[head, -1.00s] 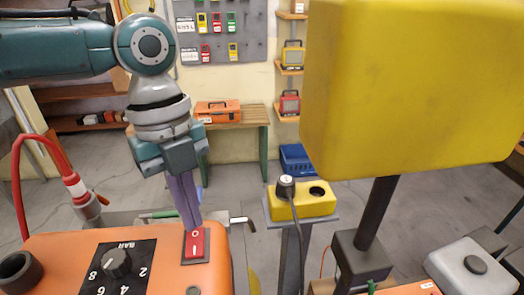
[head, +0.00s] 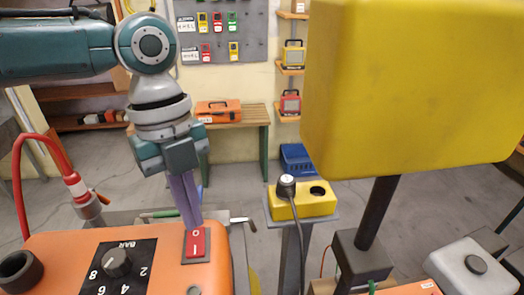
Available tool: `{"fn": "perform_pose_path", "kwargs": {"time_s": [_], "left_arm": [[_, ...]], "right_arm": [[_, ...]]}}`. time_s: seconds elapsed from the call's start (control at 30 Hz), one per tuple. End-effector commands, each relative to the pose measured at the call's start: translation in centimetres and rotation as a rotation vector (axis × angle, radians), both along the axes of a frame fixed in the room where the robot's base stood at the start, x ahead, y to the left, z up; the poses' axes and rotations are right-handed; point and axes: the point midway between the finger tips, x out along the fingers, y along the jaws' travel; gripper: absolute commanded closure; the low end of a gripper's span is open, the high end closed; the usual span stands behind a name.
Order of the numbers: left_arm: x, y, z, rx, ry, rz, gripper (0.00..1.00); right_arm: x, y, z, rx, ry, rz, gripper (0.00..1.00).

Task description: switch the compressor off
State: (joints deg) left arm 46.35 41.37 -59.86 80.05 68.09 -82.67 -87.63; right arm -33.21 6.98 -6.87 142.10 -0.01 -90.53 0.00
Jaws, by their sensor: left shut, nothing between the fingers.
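The orange compressor (head: 60,250) fills the lower left of the head view. A red rocker switch (head: 195,244) marked O at its far end and I at its near end sits on its top. My left gripper (head: 193,226) points down with its purple fingers shut and empty. Its fingertips are at the far, O end of the switch; I cannot tell whether they press on it. Which way the rocker is tipped is too small to tell. My right gripper is not in view.
A black BAR dial (head: 118,263) and a red hose (head: 40,150) are left of the switch. A large yellow box (head: 410,80) on a dark post blocks the right. A yellow socket box (head: 302,203) with a black plug (head: 286,186) stands on a post at middle right.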

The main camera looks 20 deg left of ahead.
Motion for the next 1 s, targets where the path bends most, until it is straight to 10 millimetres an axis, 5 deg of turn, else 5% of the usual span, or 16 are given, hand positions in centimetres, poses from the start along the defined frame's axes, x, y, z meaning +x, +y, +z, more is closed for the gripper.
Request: {"fn": "perform_pose_path", "kwargs": {"time_s": [1.0], "left_arm": [[0.00,-0.01,-0.87,0.000,0.000,0.000,1.00]], "right_arm": [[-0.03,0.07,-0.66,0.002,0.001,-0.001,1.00]]}}
